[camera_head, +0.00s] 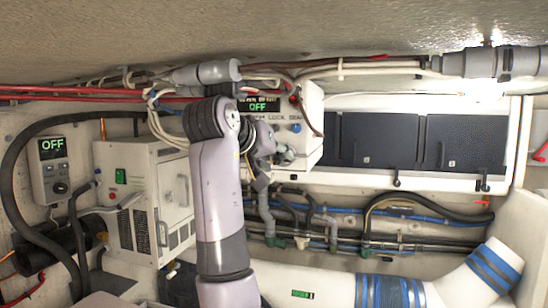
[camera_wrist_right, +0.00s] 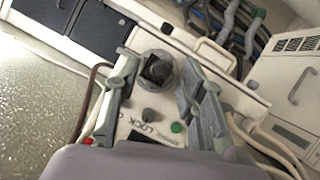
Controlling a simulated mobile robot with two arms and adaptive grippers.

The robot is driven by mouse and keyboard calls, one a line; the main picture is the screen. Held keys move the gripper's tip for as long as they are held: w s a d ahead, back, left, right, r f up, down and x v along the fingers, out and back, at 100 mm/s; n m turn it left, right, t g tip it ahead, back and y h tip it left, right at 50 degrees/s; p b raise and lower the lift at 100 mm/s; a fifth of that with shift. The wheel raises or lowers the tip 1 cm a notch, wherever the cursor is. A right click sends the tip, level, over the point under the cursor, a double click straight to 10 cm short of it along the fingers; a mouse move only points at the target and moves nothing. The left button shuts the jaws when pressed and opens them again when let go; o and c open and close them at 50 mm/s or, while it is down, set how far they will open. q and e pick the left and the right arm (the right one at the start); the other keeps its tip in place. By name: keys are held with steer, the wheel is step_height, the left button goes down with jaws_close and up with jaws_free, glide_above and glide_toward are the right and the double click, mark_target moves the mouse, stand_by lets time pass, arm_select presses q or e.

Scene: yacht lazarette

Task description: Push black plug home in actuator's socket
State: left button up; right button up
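The actuator's white box (camera_head: 312,142) hangs on the wall, with a lit OFF display and LOCK lettering. In the right wrist view its face (camera_wrist_right: 130,122) carries a round grey socket (camera_wrist_right: 145,84) with a round black piece, which looks like the black plug (camera_wrist_right: 159,69), in its middle. How deep it sits I cannot tell. My left gripper is not in view.
A white cabinet unit (camera_head: 150,200) and a wall controller (camera_head: 52,170) reading OFF stand to the left. Dark lockers (camera_head: 405,143) are right of the box.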

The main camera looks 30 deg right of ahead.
steer(key=shift+s+a, duration=0.1)
steer(key=shift+a, duration=0.05)
steer(key=v, duration=1.2)
